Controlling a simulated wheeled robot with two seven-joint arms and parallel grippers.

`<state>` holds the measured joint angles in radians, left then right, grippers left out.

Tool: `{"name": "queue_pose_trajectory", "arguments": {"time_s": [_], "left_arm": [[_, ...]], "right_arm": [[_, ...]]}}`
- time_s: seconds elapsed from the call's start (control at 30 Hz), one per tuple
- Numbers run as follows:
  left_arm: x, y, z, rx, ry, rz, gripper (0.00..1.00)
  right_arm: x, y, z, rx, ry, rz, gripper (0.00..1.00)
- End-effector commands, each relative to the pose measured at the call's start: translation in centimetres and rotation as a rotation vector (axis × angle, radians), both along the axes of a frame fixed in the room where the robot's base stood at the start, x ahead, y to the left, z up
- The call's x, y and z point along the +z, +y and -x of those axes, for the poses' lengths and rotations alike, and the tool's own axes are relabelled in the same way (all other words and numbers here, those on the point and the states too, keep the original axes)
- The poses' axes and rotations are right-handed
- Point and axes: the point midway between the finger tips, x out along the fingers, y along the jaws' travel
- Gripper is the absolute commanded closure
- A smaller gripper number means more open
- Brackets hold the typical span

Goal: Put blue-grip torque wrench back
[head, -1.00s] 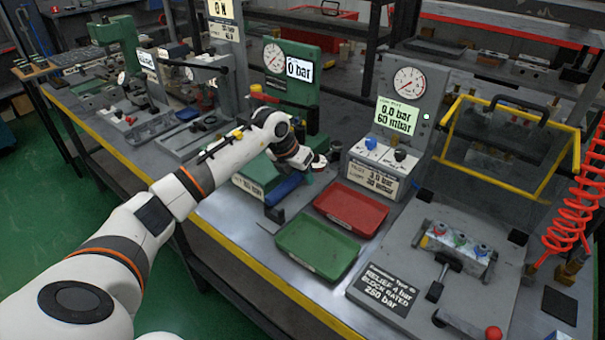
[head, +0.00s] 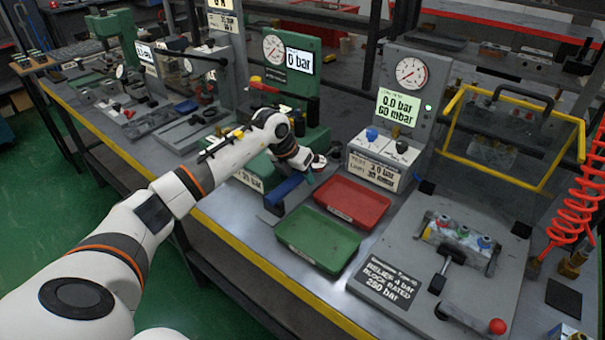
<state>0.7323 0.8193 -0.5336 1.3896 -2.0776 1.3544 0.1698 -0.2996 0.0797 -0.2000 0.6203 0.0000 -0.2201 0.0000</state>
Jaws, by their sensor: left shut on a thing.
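My left gripper (head: 316,164) is low over the bench, just behind the red tray and left of the test stand with the knobs. Its fingers are small and mostly hidden by the wrist, and they are shut. The blue grip of the torque wrench (head: 284,190) shows just below and left of the gripper, sloping down to the left. It is close to a dark flat plate on the bench. The rest of the wrench is hidden behind my wrist. My right gripper is not in view.
A red tray (head: 351,203) and a green tray (head: 318,241) lie in front of the gripper. A gauge stand (head: 405,90) rises behind the red tray, and a green gauge stand (head: 292,60) behind my wrist. A valve block (head: 460,235) sits on a grey fixture at right.

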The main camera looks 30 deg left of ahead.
Motion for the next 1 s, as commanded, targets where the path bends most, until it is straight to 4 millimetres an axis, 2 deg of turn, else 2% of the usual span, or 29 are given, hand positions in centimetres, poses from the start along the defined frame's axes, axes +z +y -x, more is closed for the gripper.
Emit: {"name": "queue_pose_trajectory", "arguments": {"time_s": [0.37,0.4,0.53,0.57,0.83,1.0], "left_arm": [[-0.2,0.0,-0.1,0.000,-0.003,0.001,1.00],[-0.2,0.0,-0.1,0.000,-0.003,0.001,0.71],[-0.3,0.0,0.0,0.000,-0.002,0.000,0.50],[-0.3,0.0,0.0,0.000,-0.002,0.000,0.47],[-0.5,0.0,0.1,0.000,0.004,-0.001,0.47],[1.0,0.4,0.6,-0.001,0.000,-0.002,0.47]], "right_arm": [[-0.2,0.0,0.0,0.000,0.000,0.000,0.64],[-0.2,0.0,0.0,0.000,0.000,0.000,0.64],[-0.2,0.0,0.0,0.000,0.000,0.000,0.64],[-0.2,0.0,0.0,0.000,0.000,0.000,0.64],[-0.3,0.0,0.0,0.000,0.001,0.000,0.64],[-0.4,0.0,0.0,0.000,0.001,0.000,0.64]]}}
